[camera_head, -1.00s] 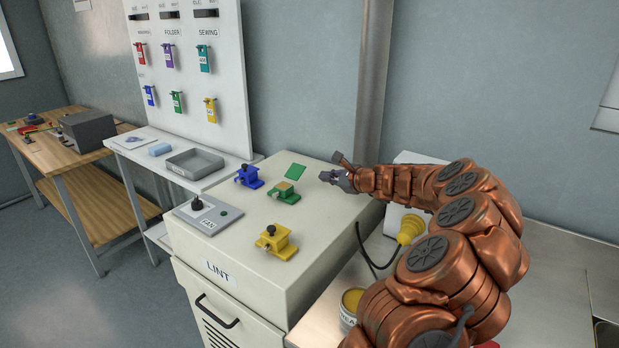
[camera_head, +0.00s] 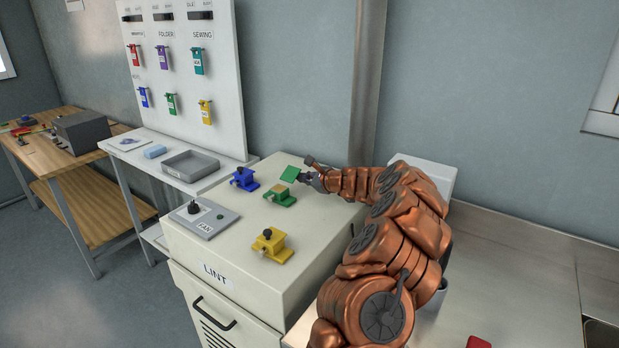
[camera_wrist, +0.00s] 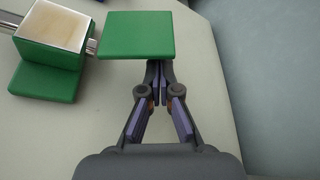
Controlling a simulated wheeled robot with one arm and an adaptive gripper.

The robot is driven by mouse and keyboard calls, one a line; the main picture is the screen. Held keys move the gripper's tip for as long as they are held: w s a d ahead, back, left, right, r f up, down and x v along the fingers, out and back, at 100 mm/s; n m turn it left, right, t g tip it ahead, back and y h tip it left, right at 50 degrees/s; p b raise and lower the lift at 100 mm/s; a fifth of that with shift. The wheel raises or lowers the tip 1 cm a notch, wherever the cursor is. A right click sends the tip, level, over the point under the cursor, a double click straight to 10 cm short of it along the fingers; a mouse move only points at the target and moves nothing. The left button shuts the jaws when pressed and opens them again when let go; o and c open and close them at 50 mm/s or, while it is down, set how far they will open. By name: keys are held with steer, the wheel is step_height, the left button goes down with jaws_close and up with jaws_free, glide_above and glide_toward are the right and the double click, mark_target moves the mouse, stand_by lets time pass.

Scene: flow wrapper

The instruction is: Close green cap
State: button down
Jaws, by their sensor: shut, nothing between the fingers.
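The green cap (camera_head: 290,174) stands hinged open on the right side of the green latch block (camera_head: 279,195), on top of the cream cabinet. In the wrist view the cap (camera_wrist: 137,35) is a flat green square to the right of the block (camera_wrist: 47,80), whose top looks pale and uncovered. My gripper (camera_head: 303,178) is shut and empty, right beside the cap on its right. In the wrist view the closed fingertips (camera_wrist: 158,70) are at the cap's near edge; I cannot tell whether they touch it.
On the cabinet (camera_head: 290,255), a blue latch block (camera_head: 244,180) stands behind to the left and a yellow one (camera_head: 271,245) in front. A grey switch panel (camera_head: 204,217) is at the left. The cabinet top right of the yellow block is clear. A wall pillar (camera_head: 368,85) rises behind my arm.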

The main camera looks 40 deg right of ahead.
steer(key=shift+w, duration=0.2)
steer(key=shift+b, duration=0.65)
steer(key=shift+r, duration=0.1)
steer(key=shift+b, duration=0.35)
